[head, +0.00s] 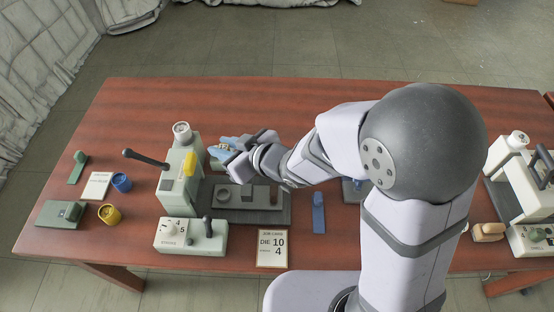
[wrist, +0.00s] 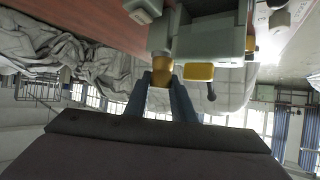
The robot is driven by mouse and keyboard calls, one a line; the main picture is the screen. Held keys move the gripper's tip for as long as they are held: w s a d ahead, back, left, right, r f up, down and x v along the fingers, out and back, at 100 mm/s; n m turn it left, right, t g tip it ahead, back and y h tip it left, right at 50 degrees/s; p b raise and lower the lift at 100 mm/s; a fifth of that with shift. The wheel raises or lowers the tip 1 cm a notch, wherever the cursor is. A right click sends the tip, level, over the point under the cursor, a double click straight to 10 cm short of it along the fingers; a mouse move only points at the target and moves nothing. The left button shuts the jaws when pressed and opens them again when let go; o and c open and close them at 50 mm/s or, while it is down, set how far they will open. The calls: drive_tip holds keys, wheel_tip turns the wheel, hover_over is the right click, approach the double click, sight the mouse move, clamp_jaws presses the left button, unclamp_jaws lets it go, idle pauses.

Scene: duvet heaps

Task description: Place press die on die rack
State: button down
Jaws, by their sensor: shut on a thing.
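My gripper (head: 222,148) is just right of and behind the grey-green press (head: 192,170) in the head view. In the wrist view, the tips of my gripper (wrist: 162,78) close around a gold-coloured cylindrical piece (wrist: 162,68), which looks like a press die, close to the press body (wrist: 208,40). The gripper's own parts hide most of the piece in the head view. A blue ring-like piece (head: 121,182) and a yellow one (head: 109,214) stand left of the press. I cannot tell for sure which object is the die rack.
The press has a black lever (head: 146,158) and a yellow part (head: 189,164). A control box (head: 190,237), a job card (head: 272,249) and a blue tool (head: 318,213) are in front. Green items (head: 60,214) lie at left. Another machine (head: 520,180) stands right. The table's back is clear.

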drive_tip(key=shift+w+d+f+m+t+h+b, duration=0.8)
drive_tip(key=shift+w+d+f+b, duration=1.25)
drive_tip(key=shift+w+d, duration=1.45)
drive_tip(key=shift+w+d+f+m+t+h+b, duration=0.55)
drive_tip(key=shift+w+d+f+m+b, duration=0.45)
drive_tip(key=shift+w+d+f+b, duration=2.3)
drive_tip(key=shift+s+d+f, duration=0.15)
drive_tip(key=shift+d+f, duration=0.1)
drive_tip(key=shift+f, duration=0.9)
drive_tip(key=shift+s+d+f, duration=0.1)
drive_tip(key=shift+d+f, duration=0.2)
drive_tip(key=shift+f, duration=0.85)
drive_tip(key=shift+s+d+f, duration=0.15)
drive_tip(key=shift+d+f, duration=0.1)
drive_tip(key=shift+f, duration=0.9)
drive_tip(key=shift+f, duration=0.15)
drive_tip(key=c, duration=1.9)
unclamp_jaws()
drive_tip(key=o, duration=0.4)
